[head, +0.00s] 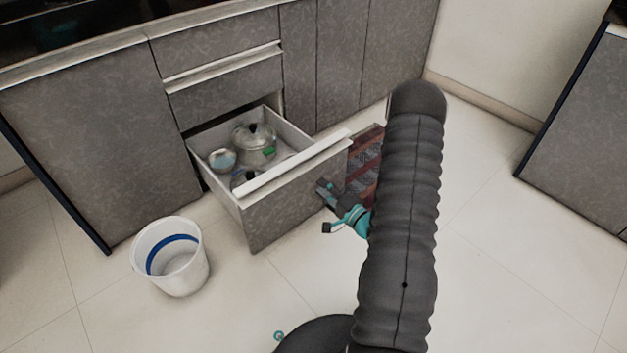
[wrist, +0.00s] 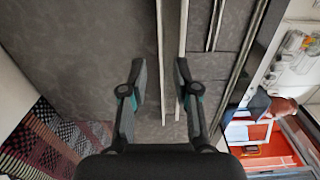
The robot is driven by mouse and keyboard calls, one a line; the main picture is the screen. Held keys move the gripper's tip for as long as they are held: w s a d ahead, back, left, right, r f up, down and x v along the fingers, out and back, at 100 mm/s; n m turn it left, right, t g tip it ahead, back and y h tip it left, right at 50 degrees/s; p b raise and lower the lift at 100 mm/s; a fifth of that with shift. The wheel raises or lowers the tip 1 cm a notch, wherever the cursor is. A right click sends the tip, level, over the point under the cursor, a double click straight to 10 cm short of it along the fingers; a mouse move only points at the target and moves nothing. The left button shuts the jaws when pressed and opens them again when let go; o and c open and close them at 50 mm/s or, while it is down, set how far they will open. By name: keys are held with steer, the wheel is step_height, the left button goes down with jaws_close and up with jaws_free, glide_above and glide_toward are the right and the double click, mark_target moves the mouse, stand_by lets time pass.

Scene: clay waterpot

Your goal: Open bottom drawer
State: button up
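The bottom drawer (head: 300,200) is pulled well out of the grey cabinet. A white handle strip (head: 295,163) runs along the top of its front. Inside it are a lidded glass pot (head: 252,143) and a small bowl (head: 222,160); other contents are partly hidden by the front. My gripper (head: 327,206) is near the right part of the drawer front, just outside it. In the wrist view my gripper (wrist: 160,85) has its two fingers apart, with a grey front and white strip beyond them. Nothing shows held; I cannot tell whether a finger touches the drawer.
A white bucket with a blue band (head: 172,258) stands on the floor left of the drawer. A patterned red rug (head: 365,165) lies to the right, partly behind my arm. Closed drawers (head: 225,85) are above. Tiled floor is free at the right.

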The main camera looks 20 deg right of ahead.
steer(key=shift+v, duration=1.95)
